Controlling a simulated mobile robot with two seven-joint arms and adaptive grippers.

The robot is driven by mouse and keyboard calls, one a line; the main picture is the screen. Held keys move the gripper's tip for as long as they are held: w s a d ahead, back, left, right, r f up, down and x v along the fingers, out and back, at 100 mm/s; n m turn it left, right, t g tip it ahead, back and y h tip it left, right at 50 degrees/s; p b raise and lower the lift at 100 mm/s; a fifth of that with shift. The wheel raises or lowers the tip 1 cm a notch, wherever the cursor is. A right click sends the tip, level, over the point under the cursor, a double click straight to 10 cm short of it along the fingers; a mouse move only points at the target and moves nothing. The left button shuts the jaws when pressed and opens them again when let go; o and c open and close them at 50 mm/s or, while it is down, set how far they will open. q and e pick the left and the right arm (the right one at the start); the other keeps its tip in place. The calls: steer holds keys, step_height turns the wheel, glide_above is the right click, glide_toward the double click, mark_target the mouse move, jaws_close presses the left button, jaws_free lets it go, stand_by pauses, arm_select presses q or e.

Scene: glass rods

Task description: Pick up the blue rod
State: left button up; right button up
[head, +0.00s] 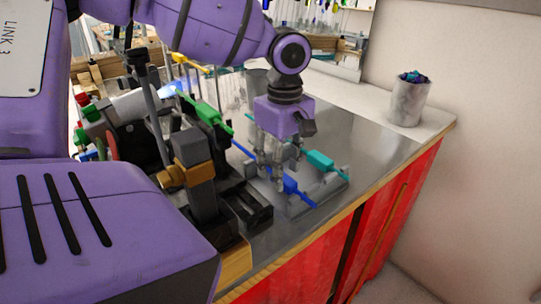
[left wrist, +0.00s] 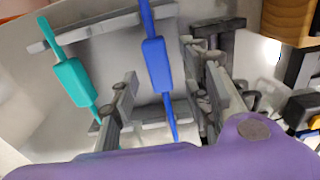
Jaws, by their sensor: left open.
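The blue rod (head: 290,184) has a thicker block in its middle and rests across a low grey rack (head: 328,191) on the metal worktop. My left gripper (head: 274,176) points down over the rack from above, its fingers close to the blue rod. In the left wrist view the blue rod (left wrist: 157,66) runs between the two open fingers, with space on both sides. No contact with the rod shows. The fingers hide part of the rod in the head view. My right gripper is not in view.
A teal rod (head: 320,160) lies on the same rack, just outside the fingers; it also shows in the left wrist view (left wrist: 74,82). A green rod (head: 207,112) and dark equipment (head: 195,150) stand left. A grey cup (head: 408,100) stands far right. Worktop to the right is clear.

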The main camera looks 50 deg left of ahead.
arm_select(q)
step_height(320, 180, down, 2)
steer(key=shift+f, duration=0.15)
steer(key=c, duration=1)
steer(key=shift+c, duration=0.2)
